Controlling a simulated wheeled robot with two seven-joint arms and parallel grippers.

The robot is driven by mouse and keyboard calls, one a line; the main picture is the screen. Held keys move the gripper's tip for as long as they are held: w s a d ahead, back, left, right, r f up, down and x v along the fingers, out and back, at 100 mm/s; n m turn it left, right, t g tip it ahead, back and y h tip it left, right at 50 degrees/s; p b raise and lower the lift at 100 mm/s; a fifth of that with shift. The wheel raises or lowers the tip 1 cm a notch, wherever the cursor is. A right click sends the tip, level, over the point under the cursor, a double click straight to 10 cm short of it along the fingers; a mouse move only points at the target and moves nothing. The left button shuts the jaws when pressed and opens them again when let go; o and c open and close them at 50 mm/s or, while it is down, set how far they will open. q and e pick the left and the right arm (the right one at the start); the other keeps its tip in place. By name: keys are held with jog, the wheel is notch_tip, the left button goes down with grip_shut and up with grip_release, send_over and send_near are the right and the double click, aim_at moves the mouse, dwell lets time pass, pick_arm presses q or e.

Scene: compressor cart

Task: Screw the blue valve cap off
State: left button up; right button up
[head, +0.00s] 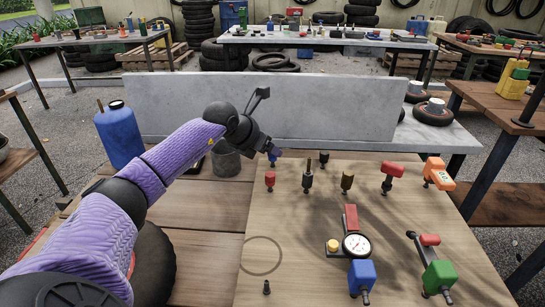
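A small blue piece (272,159), which looks like the blue valve cap, shows at the far left of the wooden board, at the tip of my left gripper (277,152). The purple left arm comes in from the left. The gripper's fingers are small and dark here, and part of the blue piece is hidden by them. I cannot tell whether they touch or grip it. Any valve stem under the blue piece is too small to make out. My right gripper is not in view.
Red (270,181), black (308,177) and brownish (347,180) topped pieces stand close by. A dial gauge (356,244), blue block (361,274) and green block (439,274) are nearer. A blue bottle (120,135) stands left. A grey panel (270,105) rises behind.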

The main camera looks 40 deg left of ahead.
pick_arm(q)
jog(key=b+x, duration=0.1)
jog(key=x, duration=0.2)
jog(key=shift+s+f, duration=0.1)
jog(key=shift+w, duration=0.25)
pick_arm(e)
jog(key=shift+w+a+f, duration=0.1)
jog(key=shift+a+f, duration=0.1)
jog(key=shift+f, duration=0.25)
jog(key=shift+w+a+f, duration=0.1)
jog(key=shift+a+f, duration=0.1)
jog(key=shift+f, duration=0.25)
pick_arm(q)
grip_shut()
jog(key=c, duration=0.7)
grip_release()
grip_shut()
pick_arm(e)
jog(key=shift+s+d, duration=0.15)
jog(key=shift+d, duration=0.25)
